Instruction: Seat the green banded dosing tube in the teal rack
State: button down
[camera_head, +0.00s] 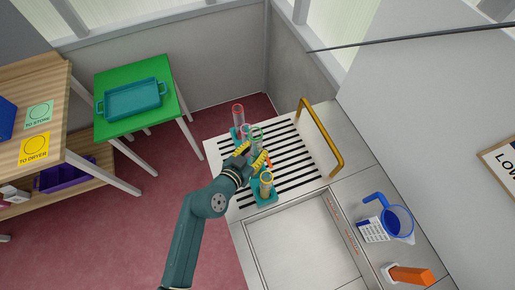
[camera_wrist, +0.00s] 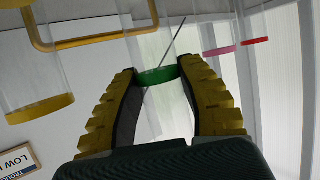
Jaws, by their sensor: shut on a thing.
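The green banded dosing tube (camera_wrist: 157,76) is clear with a green band, and it stands between my gripper's yellow ribbed fingers in the wrist view. My gripper (camera_wrist: 158,70) is shut on it at the band. My gripper and wrist hide the rack's middle, and the tube's lower end is hidden. I cannot tell whether it is in a hole or above the rack.
A red banded tube (camera_head: 238,112) stands at the rack's far end and a yellow banded tube (camera_head: 266,183) at its near end. A pink band (camera_wrist: 221,51) shows in the wrist view. A yellow rail (camera_head: 322,135) stands right of the slatted board; a blue jug (camera_head: 397,219) is farther right.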

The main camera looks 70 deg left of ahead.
aim_at(253, 162)
dwell(0.3)
notch_tip(253, 162, down, 6)
jog(key=b, duration=0.6)
jog(key=shift+r, duration=0.1)
jog(key=shift+b, duration=0.35)
dwell(0.8)
jog(key=shift+f+b, duration=2.6)
jog(key=shift+f, duration=0.15)
jog(key=c, duration=0.6)
grip_release()
notch_tip(253, 162, up, 10)
jog(key=shift+r, duration=0.1)
